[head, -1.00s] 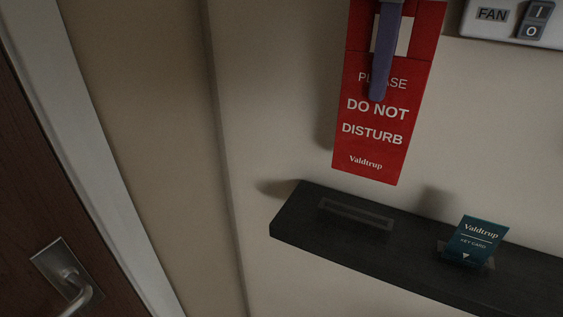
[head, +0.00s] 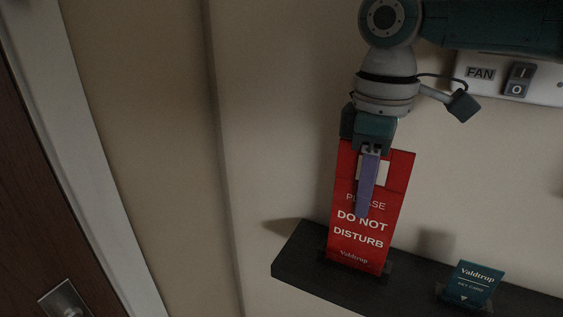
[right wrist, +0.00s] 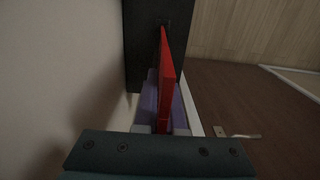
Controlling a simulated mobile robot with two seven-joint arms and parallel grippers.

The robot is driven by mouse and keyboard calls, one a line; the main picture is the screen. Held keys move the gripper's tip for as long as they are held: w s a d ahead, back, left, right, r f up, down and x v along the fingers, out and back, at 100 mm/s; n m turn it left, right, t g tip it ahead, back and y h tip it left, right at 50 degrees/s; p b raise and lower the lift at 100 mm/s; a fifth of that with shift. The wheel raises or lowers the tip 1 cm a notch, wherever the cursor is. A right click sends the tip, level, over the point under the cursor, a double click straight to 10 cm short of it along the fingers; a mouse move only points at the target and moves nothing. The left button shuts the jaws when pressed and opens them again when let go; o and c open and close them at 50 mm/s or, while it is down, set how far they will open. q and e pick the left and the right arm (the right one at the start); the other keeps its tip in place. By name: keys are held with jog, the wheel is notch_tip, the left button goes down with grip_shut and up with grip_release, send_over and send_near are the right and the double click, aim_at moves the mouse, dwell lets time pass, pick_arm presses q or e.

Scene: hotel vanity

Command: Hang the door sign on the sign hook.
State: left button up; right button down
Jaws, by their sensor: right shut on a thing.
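The red door sign (head: 359,238) reads "Please do not disturb" and hangs upright from my right gripper (head: 366,185). The gripper is shut on its upper part, with a purple finger across the front. The sign's lower end is in front of or at the slotted part of the dark shelf (head: 300,262); I cannot tell whether it touches. In the right wrist view the sign (right wrist: 166,75) shows edge-on between the purple fingers (right wrist: 160,105). I cannot make out the sign hook. My left gripper is not in view.
A teal key card (head: 478,283) stands in a holder on the shelf's right. A fan switch panel (head: 500,76) is on the wall at upper right. A brown door (head: 40,200) with a metal handle plate (head: 64,300) is at left. The wall left of the sign is bare.

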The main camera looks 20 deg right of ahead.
jog(key=shift+f, duration=0.2)
jog(key=c, duration=1)
grip_release()
